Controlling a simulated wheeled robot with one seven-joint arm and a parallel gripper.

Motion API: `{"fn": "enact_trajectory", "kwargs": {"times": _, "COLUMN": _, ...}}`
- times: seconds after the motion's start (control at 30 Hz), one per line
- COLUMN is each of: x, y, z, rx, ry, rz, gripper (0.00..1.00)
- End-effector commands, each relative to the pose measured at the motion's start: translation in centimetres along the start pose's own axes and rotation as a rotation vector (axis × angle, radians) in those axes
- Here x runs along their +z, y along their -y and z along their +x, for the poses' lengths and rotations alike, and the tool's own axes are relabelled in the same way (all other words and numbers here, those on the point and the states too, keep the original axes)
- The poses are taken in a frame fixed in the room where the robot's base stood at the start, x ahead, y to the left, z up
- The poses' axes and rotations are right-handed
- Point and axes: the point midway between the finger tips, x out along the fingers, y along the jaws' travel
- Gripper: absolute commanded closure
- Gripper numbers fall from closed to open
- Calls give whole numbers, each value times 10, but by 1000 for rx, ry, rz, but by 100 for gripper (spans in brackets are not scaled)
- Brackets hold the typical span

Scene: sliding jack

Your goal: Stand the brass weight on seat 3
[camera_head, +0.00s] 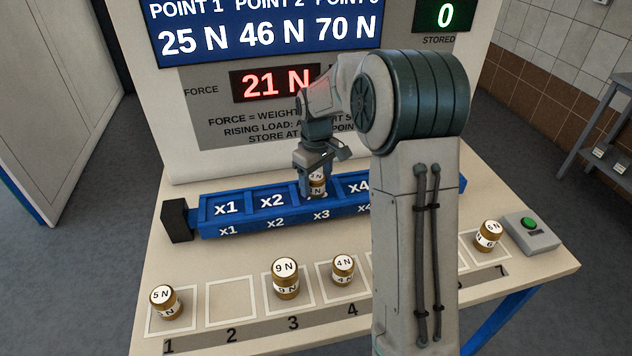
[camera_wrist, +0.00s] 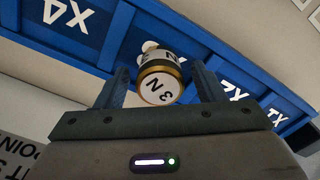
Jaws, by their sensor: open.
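A brass weight (camera_head: 317,187) with a white label is at the x3 seat of the blue beam (camera_head: 285,224). It also shows in the wrist view (camera_wrist: 160,84), where its label seems to read 3 N, though the digit is unsure. My gripper (camera_head: 317,174) is open, with one finger on each side of this weight. The weight looks upright; its base is partly hidden, so I cannot tell contact exactly. On the table, a 9 N weight (camera_head: 285,279) stands on the square marked 3.
Other brass weights stand on the table: 5 N (camera_head: 163,302), 4 N (camera_head: 343,269) and 6 N (camera_head: 488,236). Square 2 (camera_head: 232,302) is empty. A green button box (camera_head: 530,232) is at right. The force display (camera_head: 273,83) reads 21 N. My arm hides the beam's right part.

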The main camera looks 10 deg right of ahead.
Motion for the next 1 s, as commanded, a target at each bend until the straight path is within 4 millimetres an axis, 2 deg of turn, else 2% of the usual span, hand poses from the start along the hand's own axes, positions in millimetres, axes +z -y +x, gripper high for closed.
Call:
{"fn": "enact_trajectory", "kwargs": {"times": 0.4, "x": 0, "y": 0, "z": -86, "rx": 3, "ry": -5, "rz": 0, "gripper": 37}}
{"fn": "enact_trajectory", "kwargs": {"times": 0.67, "x": 2, "y": 2, "z": -112, "rx": 4, "ry": -3, "rz": 5, "gripper": 37}}
{"fn": "enact_trajectory", "kwargs": {"times": 0.83, "x": 27, "y": 22, "z": -124, "rx": 31, "ry": -22, "rz": 61, "gripper": 37}}
{"fn": "enact_trajectory", "kwargs": {"times": 1.0, "x": 77, "y": 57, "z": -133, "rx": 70, "ry": -66, "rz": 183, "gripper": 37}}
